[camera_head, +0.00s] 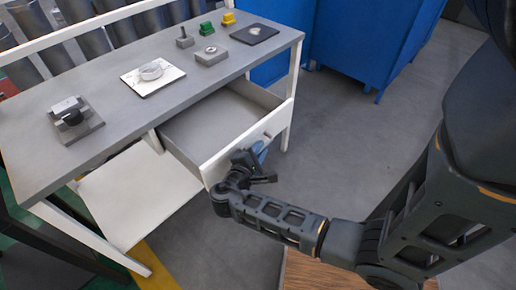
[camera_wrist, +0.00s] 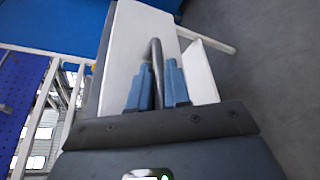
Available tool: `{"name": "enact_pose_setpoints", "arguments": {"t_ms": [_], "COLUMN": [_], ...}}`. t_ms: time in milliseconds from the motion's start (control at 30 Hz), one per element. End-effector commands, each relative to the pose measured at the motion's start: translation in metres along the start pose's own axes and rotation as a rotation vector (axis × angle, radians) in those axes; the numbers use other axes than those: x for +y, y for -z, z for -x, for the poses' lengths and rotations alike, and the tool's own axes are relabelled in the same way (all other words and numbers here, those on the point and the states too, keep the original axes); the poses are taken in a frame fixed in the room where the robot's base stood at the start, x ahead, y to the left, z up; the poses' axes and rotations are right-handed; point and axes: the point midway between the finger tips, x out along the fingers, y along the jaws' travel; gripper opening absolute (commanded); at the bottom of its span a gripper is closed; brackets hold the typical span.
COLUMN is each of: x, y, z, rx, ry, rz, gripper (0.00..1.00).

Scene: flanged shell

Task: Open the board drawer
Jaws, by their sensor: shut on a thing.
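The board drawer (camera_head: 221,127) is under the grey table top and stands pulled out, its empty grey inside showing. Its white front panel (camera_head: 222,160) faces my arm, and the panel also shows in the wrist view (camera_wrist: 128,50). The drawer's dark bar handle (camera_wrist: 156,60) stands between my blue fingertips in the wrist view. My gripper (camera_head: 258,153) is at the drawer front and shut on the handle. In the wrist view, the two blue fingers (camera_wrist: 158,88) lie on either side of the bar. The handle is mostly hidden by my gripper in the head view.
The table top (camera_head: 110,125) holds a grey clamp block (camera_head: 75,118), a white plate with a round part (camera_head: 152,75), small blocks (camera_head: 211,55) and a dark plate (camera_head: 254,33). Blue cabinets (camera_head: 365,40) stand behind. Grey floor (camera_head: 340,130) right of the drawer is clear.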

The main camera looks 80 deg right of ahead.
Motion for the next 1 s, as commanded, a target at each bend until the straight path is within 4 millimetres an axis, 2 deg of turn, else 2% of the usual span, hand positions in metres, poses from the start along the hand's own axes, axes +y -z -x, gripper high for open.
{"name": "enact_pose_setpoints", "arguments": {"t_ms": [100, 133, 200, 433, 533, 900, 1000], "x": [0.0, 0.0, 0.0, 0.0, 0.0, -0.001, -0.001], "y": [0.001, 0.001, 0.001, 0.001, 0.001, 0.002, 0.001], "z": [0.001, 0.001, 0.001, 0.001, 0.007, 0.064, 0.073], "rx": [0.003, 0.003, 0.003, 0.002, 0.002, 0.005, 0.003], "ry": [0.0, 0.0, 0.0, 0.0, -0.001, -0.002, -0.001], "rz": [0.0, 0.0, 0.0, 0.0, 0.0, 0.0, 0.0], "gripper": [0.0, 0.18, 0.23, 0.23, 0.23, 0.23, 0.23]}}
